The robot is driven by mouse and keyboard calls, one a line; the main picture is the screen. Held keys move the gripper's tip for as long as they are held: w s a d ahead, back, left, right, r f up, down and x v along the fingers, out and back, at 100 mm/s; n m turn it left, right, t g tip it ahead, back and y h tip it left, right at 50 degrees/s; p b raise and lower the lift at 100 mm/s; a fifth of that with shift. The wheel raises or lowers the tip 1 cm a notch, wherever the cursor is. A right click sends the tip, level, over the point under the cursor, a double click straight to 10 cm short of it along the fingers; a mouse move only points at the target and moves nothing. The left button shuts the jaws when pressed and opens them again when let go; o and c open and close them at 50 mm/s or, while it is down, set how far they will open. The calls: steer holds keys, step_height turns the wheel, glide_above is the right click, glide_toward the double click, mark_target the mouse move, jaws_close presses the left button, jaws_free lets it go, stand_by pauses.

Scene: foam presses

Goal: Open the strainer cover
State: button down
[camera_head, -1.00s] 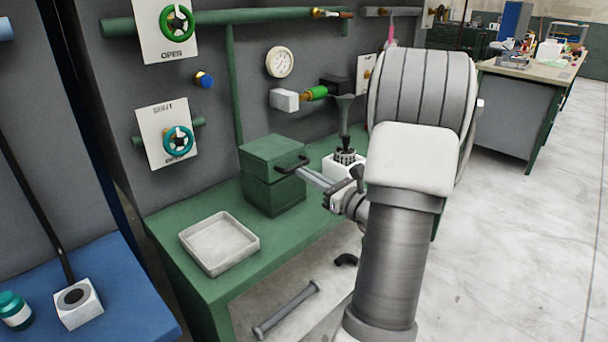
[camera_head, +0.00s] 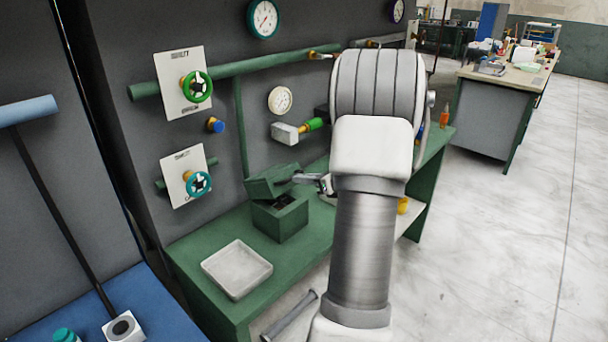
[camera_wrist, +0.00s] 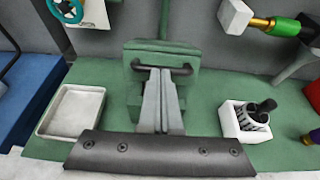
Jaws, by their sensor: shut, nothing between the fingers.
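The strainer is a green box (camera_head: 281,220) on the green bench. Its green cover (camera_head: 270,181) is tilted up, with a dark gap showing the inside of the box. In the wrist view the cover (camera_wrist: 150,50) has a dark bar handle (camera_wrist: 184,69) across it. My gripper (camera_head: 303,178) is at the handle side of the cover, shut and empty. In the wrist view its closed fingers (camera_wrist: 160,73) overlap the middle of the handle; I cannot tell whether they touch it. My arm hides part of the bench to the right.
A pale tray (camera_head: 237,268) lies on the bench in front of the box. A white holder (camera_wrist: 240,122) with dark parts stands to the right. Valve wheels (camera_head: 197,87), gauges and pipes are on the panel behind. A blue bench (camera_head: 150,302) is at the left.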

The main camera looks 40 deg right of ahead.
steer(key=w+r+g+p, duration=0.1)
steer(key=w+r+p, duration=0.1)
steer(key=p, duration=0.1)
steer(key=w+r+g+p, duration=0.2)
steer(key=p, duration=0.1)
steer(key=shift+a+r, duration=0.2)
steer(key=shift+r, duration=0.15)
steer(key=w+r+p, duration=0.2)
steer(key=w, duration=0.1)
steer(key=shift+w+a+p, duration=0.1)
steer(key=shift+w+p, duration=0.1)
steer(key=shift+p, duration=0.2)
steer(key=w+r+p, duration=0.1)
steer(key=w+p, duration=0.1)
steer(key=w, duration=0.9)
steer(key=shift+a+r, duration=0.25)
steer(key=shift+a, duration=0.15)
steer(key=shift+s, duration=0.1)
